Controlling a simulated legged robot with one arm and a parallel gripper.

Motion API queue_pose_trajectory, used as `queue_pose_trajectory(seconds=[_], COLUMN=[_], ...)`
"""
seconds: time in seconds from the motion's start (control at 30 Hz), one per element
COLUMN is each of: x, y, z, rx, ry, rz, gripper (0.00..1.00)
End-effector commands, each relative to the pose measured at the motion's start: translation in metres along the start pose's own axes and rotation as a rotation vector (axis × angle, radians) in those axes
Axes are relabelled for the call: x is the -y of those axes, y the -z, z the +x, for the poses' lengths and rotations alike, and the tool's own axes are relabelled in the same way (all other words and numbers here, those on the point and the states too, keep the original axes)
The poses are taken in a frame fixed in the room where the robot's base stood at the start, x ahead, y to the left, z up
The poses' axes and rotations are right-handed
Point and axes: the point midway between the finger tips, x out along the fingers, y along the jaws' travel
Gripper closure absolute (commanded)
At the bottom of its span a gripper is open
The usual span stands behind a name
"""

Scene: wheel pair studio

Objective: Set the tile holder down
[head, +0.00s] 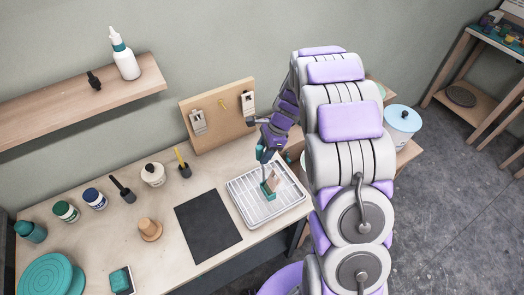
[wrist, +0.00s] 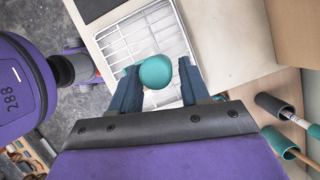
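The tile holder (head: 268,188) is teal, with a pale pinkish tile against it. In the head view it is at the white wire rack (head: 241,204); I cannot tell if it touches the wires. In the wrist view its round teal top (wrist: 156,71) sits between the two dark fingers of my gripper (wrist: 158,74). The rack also shows in the wrist view (wrist: 119,37).
A dark mat (head: 208,226) lies left of the rack. An upright board (head: 222,120) with clips stands behind. Jars, dark-handled tools and a wooden knob (head: 149,229) stand on the table (head: 95,243). A shelf (head: 75,108) is on the wall.

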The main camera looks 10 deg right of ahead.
Motion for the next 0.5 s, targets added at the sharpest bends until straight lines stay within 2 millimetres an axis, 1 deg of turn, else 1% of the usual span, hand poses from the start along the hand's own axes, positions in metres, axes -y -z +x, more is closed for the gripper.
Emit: queue_pose_trajectory(seconds=[0.03, 0.1, 0.23, 0.37, 0.47, 0.5], x=[0.0, 0.0, 0.001, 0.001, 0.001, 0.001], y=[-0.003, -0.004, -0.007, -0.005, -0.003, -0.003], z=[0.001, 0.002, 0.003, 0.002, -0.006, -0.012], rx=[-0.002, -0.003, -0.007, -0.005, -0.003, -0.002], ry=[-0.001, -0.001, -0.001, -0.001, 0.001, 0.002], rz=[-0.002, -0.002, -0.002, -0.002, -0.001, -0.001], gripper=[0.49, 0.43, 0.43, 0.43, 0.43, 0.43])
